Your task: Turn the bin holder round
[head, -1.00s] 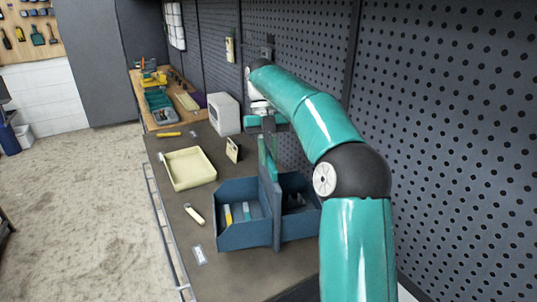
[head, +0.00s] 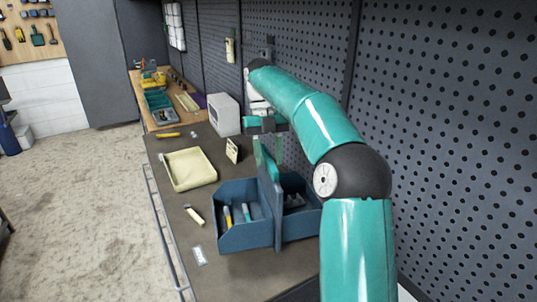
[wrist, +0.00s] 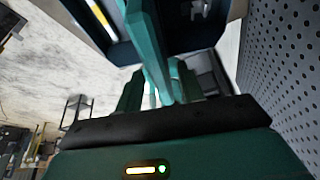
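The bin holder (head: 277,232) is a dark blue carrier with a bin on each side of a tall upright divider. It stands on the dark bench top. Its left bin holds a yellow-handled tool and a teal one; its right bin holds grey pieces. My gripper (head: 267,150) points down at the top of the divider, with its two teal fingers spread apart. In the wrist view, my gripper's fingers (wrist: 160,92) stand either side of a teal upright strip, with a light gap beside it. Whether they touch it I cannot tell.
A cream tray (head: 190,184), a small cream-handled tool (head: 195,215) and a white label (head: 199,255) lie left of the holder. A small upright card (head: 232,150) and a white box (head: 224,115) stand behind it. The perforated wall (head: 440,130) closes the right side.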

